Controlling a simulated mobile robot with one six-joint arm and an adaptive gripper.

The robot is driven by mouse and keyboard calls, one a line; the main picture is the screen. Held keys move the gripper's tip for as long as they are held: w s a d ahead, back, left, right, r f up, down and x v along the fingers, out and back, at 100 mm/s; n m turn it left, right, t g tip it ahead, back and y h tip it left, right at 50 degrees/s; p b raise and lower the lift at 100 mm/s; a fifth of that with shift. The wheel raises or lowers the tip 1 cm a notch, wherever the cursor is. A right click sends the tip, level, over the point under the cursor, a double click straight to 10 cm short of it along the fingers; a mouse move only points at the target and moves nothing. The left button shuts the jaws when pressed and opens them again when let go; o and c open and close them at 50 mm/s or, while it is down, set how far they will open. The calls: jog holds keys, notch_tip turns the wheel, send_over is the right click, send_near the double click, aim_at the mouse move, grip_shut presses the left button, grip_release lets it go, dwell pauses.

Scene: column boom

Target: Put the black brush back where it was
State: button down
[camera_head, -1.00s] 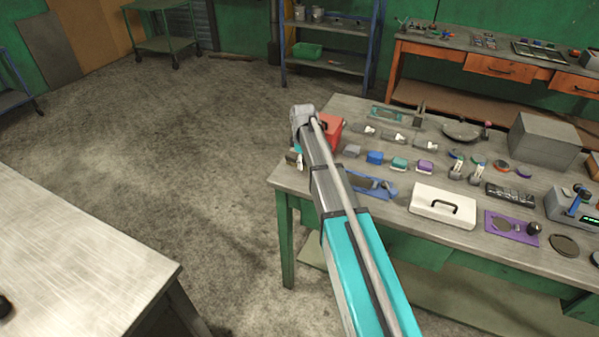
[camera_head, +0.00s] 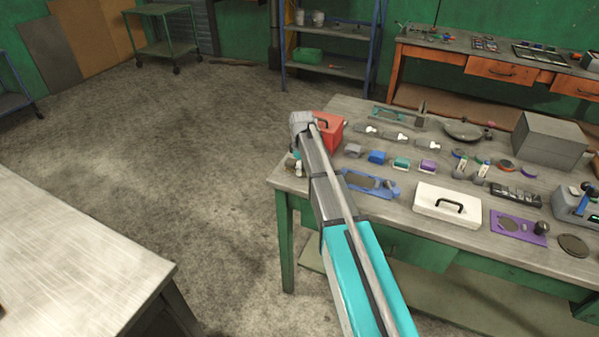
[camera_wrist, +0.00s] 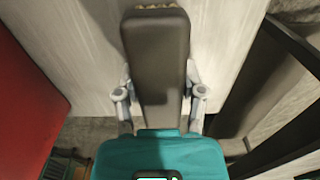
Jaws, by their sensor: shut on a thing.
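The black brush (camera_wrist: 157,65), a dark block with a strip of tan bristles at its far end, fills the middle of the wrist view. My gripper (camera_wrist: 159,95) is shut on it, with one grey finger at each side. In the head view my gripper (camera_head: 297,165) is small and partly hidden by my arm, at the left end of the workbench (camera_head: 390,213) beside the red box (camera_head: 329,132). The brush cannot be made out clearly there. Whether it touches the bench top is not clear.
The red box also shows close at left in the wrist view (camera_wrist: 28,90). A dark, edged shape stands at right there. On the bench are a blue tray (camera_head: 372,186), a white case (camera_head: 450,204), small coloured blocks and a grey box (camera_head: 548,142). The left table (camera_head: 75,255) looks mostly bare.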

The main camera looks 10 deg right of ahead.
jog(key=shift+f, duration=0.15)
jog(key=shift+c, duration=0.9)
grip_release()
notch_tip(320, 180, up, 12)
jog(key=p, duration=1.2)
jog(key=shift+s, duration=0.15)
dwell(0.3)
jog(key=s+a+m, duration=0.1)
jog(key=s+m, duration=0.9)
jog(key=s, duration=1.8)
jog(key=shift+s+m, duration=0.4)
